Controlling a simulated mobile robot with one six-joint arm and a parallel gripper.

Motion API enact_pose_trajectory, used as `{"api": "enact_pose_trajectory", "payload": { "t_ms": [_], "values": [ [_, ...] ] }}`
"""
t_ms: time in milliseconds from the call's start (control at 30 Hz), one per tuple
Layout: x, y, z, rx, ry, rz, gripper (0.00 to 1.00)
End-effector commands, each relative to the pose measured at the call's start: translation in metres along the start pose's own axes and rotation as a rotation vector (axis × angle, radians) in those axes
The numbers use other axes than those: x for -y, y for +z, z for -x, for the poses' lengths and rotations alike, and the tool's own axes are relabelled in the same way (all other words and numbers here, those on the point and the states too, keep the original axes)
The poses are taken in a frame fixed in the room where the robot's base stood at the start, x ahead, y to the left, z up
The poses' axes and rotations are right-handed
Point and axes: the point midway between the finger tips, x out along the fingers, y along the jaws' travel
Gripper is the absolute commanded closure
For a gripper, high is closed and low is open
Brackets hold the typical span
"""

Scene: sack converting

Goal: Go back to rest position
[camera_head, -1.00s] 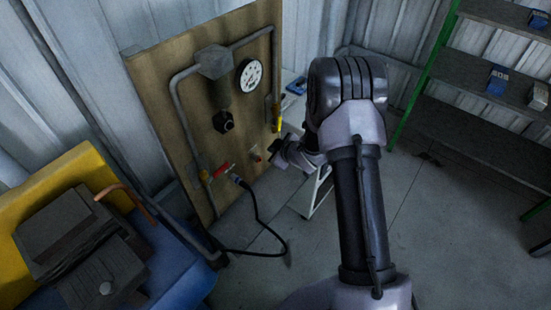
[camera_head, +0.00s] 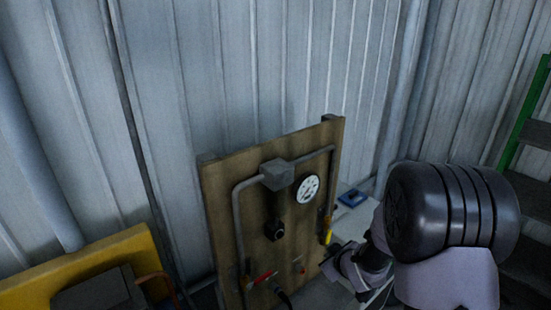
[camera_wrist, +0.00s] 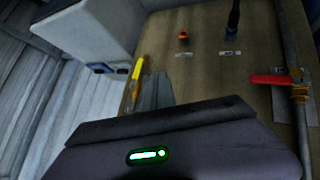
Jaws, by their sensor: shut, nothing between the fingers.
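My gripper (camera_head: 327,268) is small and partly dark in the head view, low beside the right edge of the wooden board (camera_head: 228,207). In the wrist view its shut fingers (camera_wrist: 155,90) show as a grey shape in front of the board, with nothing held. My arm fills the lower right of the head view. The red valve handle (camera_head: 264,278) is at the board's lower part and at the right of the wrist view (camera_wrist: 270,79). A yellow handle (camera_head: 327,238) is at the board's right edge, and also just left of my fingers in the wrist view (camera_wrist: 136,75).
The board bears a round gauge (camera_head: 308,188) and grey pipes. A white surface with a blue item (camera_head: 354,195) lies behind my wrist. A yellow-edged unit (camera_head: 110,252) is at lower left. A green-framed shelf (camera_head: 525,115) stands far right. Corrugated wall is behind.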

Motion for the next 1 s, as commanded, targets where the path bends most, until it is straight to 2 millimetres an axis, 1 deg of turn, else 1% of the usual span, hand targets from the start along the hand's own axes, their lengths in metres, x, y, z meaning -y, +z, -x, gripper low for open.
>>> {"api": "enact_pose_trajectory", "payload": {
  "t_ms": [33,67,100,167,200,267,300,400,500,600,1000],
  "values": [
    [-0.014,-0.021,0.041,0.024,0.039,-0.076,1.00],
    [-0.018,-0.028,0.067,0.050,0.055,-0.137,1.00],
    [-0.019,-0.034,0.103,0.082,0.071,-0.225,1.00],
    [-0.012,-0.039,0.158,0.124,0.081,-0.365,1.00],
    [-0.001,-0.038,0.195,0.147,0.076,-0.463,1.00],
    [0.022,-0.033,0.246,0.178,0.051,-0.603,1.00],
    [0.040,-0.028,0.276,0.196,0.026,-0.690,1.00],
    [0.084,-0.012,0.330,0.237,-0.052,-0.855,1.00],
    [0.115,-0.001,0.361,0.265,-0.116,-0.949,1.00],
    [0.129,0.004,0.372,0.281,-0.145,-0.988,1.00],
    [0.129,0.004,0.373,0.283,-0.147,-0.991,1.00]
  ]
}}
